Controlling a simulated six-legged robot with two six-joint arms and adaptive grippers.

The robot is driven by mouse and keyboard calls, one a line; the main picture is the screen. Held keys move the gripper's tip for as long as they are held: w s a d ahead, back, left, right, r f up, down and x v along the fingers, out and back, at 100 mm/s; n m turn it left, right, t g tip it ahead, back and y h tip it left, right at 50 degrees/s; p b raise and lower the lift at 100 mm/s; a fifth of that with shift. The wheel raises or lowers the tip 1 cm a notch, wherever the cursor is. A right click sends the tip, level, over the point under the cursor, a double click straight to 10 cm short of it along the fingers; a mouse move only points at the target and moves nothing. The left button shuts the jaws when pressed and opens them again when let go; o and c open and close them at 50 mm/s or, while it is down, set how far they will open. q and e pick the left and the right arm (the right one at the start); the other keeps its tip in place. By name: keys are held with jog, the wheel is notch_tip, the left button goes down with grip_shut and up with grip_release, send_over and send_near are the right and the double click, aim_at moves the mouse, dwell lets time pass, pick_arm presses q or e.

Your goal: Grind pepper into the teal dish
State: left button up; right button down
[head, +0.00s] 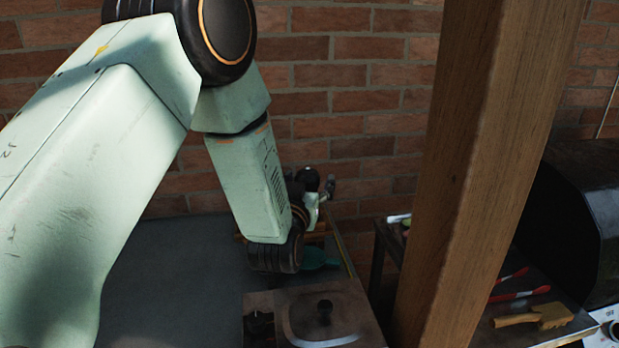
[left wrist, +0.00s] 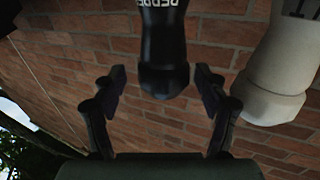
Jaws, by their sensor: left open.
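The black pepper mill (left wrist: 164,50) shows in the left wrist view, with upside-down white lettering at the picture's top edge. My left gripper (left wrist: 160,82) is open, with one finger on each side of the mill in the picture. Gaps show on both sides; I cannot tell how deep the mill sits between the fingers. In the head view my left gripper (head: 322,188) is small and partly hidden by its own wrist, above the back of the table. The teal dish (head: 320,257) lies just right of my wrist and is partly hidden by it. My right gripper is not in view.
A white mill (left wrist: 270,75) stands beside the pepper mill. A box-like unit with a lid knob (head: 324,307) sits at the front of the grey table (head: 170,270). A wooden post (head: 470,180) rises on the right, before a grill (head: 575,220). A brick wall (head: 340,75) closes the back.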

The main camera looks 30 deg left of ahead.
pick_arm(q)
jog(key=shift+w+a, duration=0.3)
jog(key=shift+w, duration=0.05)
jog(key=shift+w+a, duration=0.15)
jog(key=shift+w+f, duration=0.2)
jog(key=shift+w, duration=0.05)
jog(key=shift+s+d+r, duration=0.2)
jog(key=shift+s+d, duration=0.05)
jog(key=c, duration=0.4)
jog(key=shift+a+f, duration=0.1)
jog(key=shift+a, duration=0.1)
jog(key=c, duration=0.5)
jog(key=shift+d, duration=0.1)
jog(key=shift+c, duration=1.3)
jog(key=shift+h, duration=0.3)
